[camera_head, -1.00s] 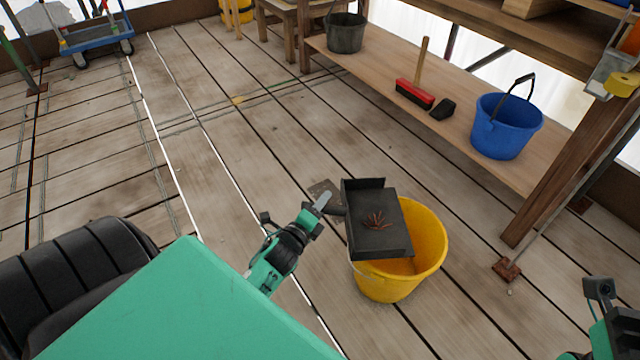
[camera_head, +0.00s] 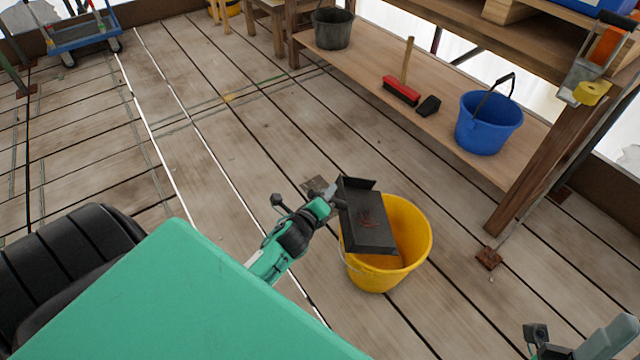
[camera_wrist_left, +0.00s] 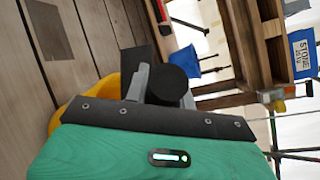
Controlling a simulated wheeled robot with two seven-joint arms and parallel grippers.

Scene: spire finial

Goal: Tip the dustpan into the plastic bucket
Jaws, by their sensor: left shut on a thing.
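A black dustpan (camera_head: 372,238) with thin rust-brown debris (camera_head: 367,219) on it is held over the left part of a yellow bucket (camera_head: 418,240). The pan looks tilted, with its low-sided end toward the bucket's near side. The bucket stands upright on the floor, its inside partly hidden by the pan. My left gripper (camera_head: 331,197) is shut on the dustpan's handle, left of the bucket. In the left wrist view, a grey finger (camera_wrist_left: 139,82) lies beside a dark round handle (camera_wrist_left: 168,85); yellow (camera_wrist_left: 105,88) shows behind. My right gripper (camera_head: 570,345) is partly cut off at lower right; its jaws are unclear.
A wooden shelf (camera_head: 450,130) at right holds a blue bucket (camera_head: 487,128), a red brush (camera_head: 401,91), a small black object (camera_head: 428,106) and a dark bucket (camera_head: 333,30). A blue trolley (camera_head: 80,38) stands at far left. The plank floor between is clear.

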